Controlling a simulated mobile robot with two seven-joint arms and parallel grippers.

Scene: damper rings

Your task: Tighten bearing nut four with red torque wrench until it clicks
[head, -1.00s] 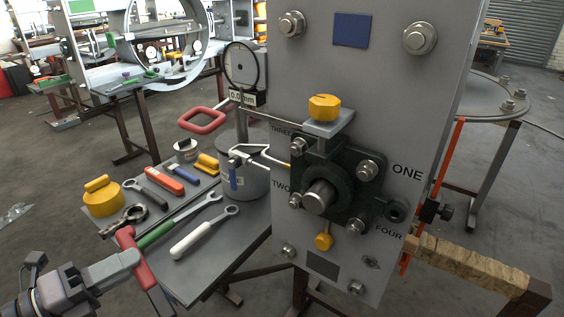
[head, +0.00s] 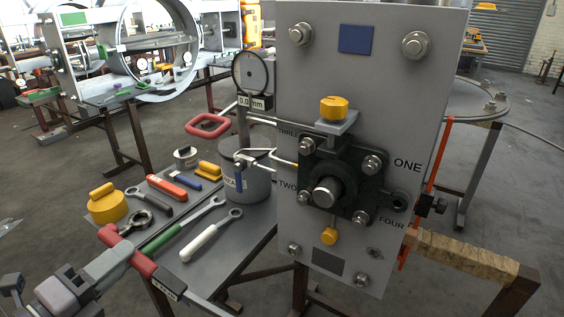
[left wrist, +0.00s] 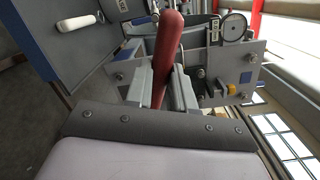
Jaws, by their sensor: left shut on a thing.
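The red torque wrench (head: 136,259) is held in my left gripper (head: 122,256) at the lower left of the head view, at the tool table's near-left edge. In the left wrist view its red handle (left wrist: 168,48) stands between the two fingers (left wrist: 167,88), which are shut on it. Bearing nut four (head: 361,217) is at the lower right of the dark bearing housing (head: 343,180), beside the label FOUR. The wrench is well to the left of this nut and apart from it. My right gripper is not in view.
The tool table (head: 232,252) holds a green-handled wrench (head: 165,234), a white-handled wrench (head: 210,235) and other tools. A grey pot (head: 258,180) and a dial gauge (head: 250,72) stand left of the upright plate (head: 420,75). A wrapped beam (head: 462,257) juts out at right.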

